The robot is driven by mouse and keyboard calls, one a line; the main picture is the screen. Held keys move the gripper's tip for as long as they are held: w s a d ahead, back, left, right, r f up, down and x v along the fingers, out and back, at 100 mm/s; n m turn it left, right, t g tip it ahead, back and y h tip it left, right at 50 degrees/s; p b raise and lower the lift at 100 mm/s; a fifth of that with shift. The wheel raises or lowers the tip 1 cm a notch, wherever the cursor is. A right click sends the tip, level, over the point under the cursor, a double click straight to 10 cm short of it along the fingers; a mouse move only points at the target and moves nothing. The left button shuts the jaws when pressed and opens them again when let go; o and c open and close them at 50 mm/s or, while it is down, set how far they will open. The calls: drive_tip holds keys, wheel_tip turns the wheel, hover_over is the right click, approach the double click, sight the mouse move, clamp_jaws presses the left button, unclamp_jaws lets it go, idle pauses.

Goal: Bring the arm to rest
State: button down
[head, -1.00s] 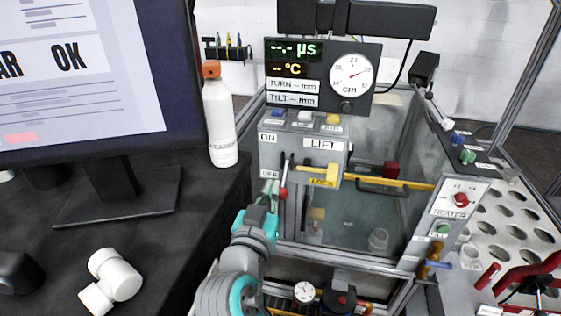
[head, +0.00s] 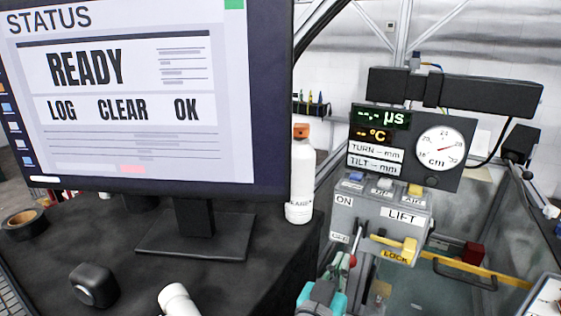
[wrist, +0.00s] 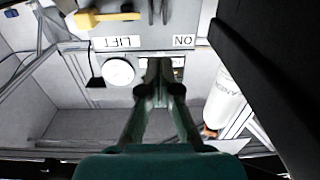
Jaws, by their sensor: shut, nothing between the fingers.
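My gripper (head: 335,264) is low in the head view, in front of the lift control box (head: 385,212), just left of the red-knobbed lever (head: 351,261). I cannot tell whether it touches the lever. In the wrist view my gripper's fingers (wrist: 158,66) are together with nothing seen between them. They point toward the box face with the LIFT and ON labels. The teal wrist part of my arm shows at the bottom edge of the head view; the rest of the arm is out of frame.
A monitor (head: 150,100) reading READY stands on the black table (head: 110,270) at left. A white bottle (head: 300,185) with an orange cap stands near the table's right edge, close to the box. A yellow-handled lever (head: 395,245) and a gauge panel (head: 400,150) are at right.

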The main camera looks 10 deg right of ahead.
drive_tip(key=s+d+f+n+y, duration=0.1)
drive_tip(key=s+f+n+y, duration=0.3)
drive_tip(key=s+f, duration=0.5)
drive_tip(key=s+f+n+y, duration=0.5)
drive_tip(key=f, duration=0.8)
drive_tip(key=s+d+m+y, duration=0.1)
drive_tip(key=s+m, duration=0.1)
drive_tip(key=s, duration=2.3)
drive_tip(key=shift+s+d+f, duration=0.25)
drive_tip(key=shift+d+f, duration=0.1)
drive_tip(key=shift+f, duration=0.05)
